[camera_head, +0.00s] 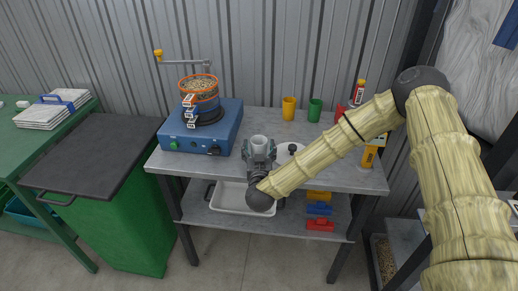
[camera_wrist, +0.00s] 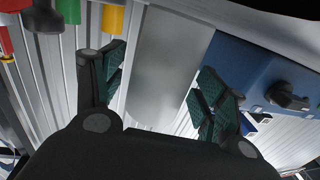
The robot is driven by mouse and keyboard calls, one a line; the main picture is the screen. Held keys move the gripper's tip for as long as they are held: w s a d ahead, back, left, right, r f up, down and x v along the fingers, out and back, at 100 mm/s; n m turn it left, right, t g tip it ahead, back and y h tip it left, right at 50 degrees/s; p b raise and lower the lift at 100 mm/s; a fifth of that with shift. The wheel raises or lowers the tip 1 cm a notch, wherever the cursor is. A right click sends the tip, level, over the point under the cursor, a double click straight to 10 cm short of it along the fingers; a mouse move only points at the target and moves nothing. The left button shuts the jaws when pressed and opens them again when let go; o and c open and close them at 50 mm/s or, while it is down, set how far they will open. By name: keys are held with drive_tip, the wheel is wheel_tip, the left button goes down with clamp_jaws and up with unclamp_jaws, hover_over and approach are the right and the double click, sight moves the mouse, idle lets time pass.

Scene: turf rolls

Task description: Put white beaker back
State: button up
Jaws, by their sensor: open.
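The white beaker (camera_head: 260,142) is on the near middle of the grey bench (camera_head: 218,170) in the head view, its open rim upward. My gripper (camera_head: 259,155) is at the beaker, with the fingers spread to either side of it. In the wrist view, the beaker (camera_wrist: 168,70) appears as a smooth grey-white shape between the two open fingers of my gripper (camera_wrist: 160,88). I see a gap on the side of the right finger. The beaker's base is hidden by my gripper in the head view, so I cannot tell whether it touches the bench.
A blue machine (camera_head: 228,125) with an orange-rimmed grain pot (camera_head: 199,88) stands left. Yellow (camera_head: 289,108), green (camera_head: 315,110) and red (camera_head: 340,114) cups stand at the back. A white round dish (camera_head: 284,150) lies right of my gripper. A white tray (camera_head: 240,203) sits below.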

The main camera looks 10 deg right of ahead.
drive_tip(key=shift+s+r, duration=0.1)
drive_tip(key=s+a+b, duration=0.1)
drive_tip(key=s+b, duration=0.2)
drive_tip(key=s, duration=0.8)
drive_tip(key=shift+s+a, duration=0.25)
drive_tip(key=shift+s, duration=0.15)
